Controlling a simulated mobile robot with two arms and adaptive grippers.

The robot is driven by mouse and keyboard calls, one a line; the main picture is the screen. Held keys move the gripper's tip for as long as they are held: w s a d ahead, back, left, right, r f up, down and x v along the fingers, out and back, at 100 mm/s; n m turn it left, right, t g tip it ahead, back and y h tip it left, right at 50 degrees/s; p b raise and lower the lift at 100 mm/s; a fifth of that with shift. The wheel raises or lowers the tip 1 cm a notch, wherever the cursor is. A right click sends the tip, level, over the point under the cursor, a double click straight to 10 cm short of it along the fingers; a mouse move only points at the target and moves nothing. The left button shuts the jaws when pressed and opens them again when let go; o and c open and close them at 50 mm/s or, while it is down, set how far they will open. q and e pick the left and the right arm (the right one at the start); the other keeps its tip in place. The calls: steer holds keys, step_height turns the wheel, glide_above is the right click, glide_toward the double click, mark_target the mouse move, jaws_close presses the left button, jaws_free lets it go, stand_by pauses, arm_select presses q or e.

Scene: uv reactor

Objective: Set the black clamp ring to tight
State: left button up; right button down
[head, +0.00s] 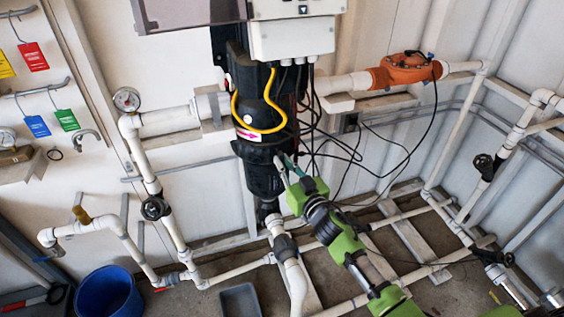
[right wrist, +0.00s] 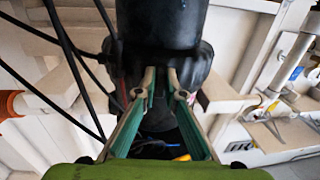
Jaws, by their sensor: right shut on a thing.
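The black clamp ring (head: 243,149) goes around the upright black reactor body (head: 263,180), just below a pink arrow label (head: 247,135). My right gripper (head: 285,166) reaches in from the lower right, with its fingertips at the right front of the ring. In the right wrist view, the green fingers (right wrist: 163,82) point at the dark body, a small gap between their tips. The fingers are shut on part of the ring; the gripped part is dark and mostly hidden. I cannot read the ring's setting. My left gripper is not in view.
Black cables (head: 312,130) hang just right of the reactor. A yellow cable (head: 262,130) loops above the ring. White pipes (head: 165,121) and an orange pipe fitting (head: 405,70) flank it. A blue bucket (head: 108,293) and a grey tray (head: 240,301) stand on the floor.

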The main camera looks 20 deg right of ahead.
mark_target(289, 152)
steer(key=shift+w+d+r+n+g+y+p, duration=0.1)
steer(key=shift+w+d+n+y+p, duration=0.15)
steer(key=shift+d+y, duration=0.35)
steer(key=shift+w+d+n+g+y+p, duration=0.15)
steer(key=shift+d+n+y, duration=0.2)
steer(key=shift+d, duration=0.5)
steer(key=shift+w+d+r+n+g+y+p, duration=0.1)
steer(key=shift+w+d+n+y+p, duration=0.15)
steer(key=shift+d+y, duration=0.35)
steer(key=shift+d, duration=0.2)
steer(key=c, duration=2.1)
jaws_free()
steer(key=shift+c, duration=0.2)
steer(key=shift+d+f, duration=0.1)
steer(key=shift+f, duration=0.1)
steer(key=shift+a, duration=0.25)
steer(key=shift+s, duration=0.15)
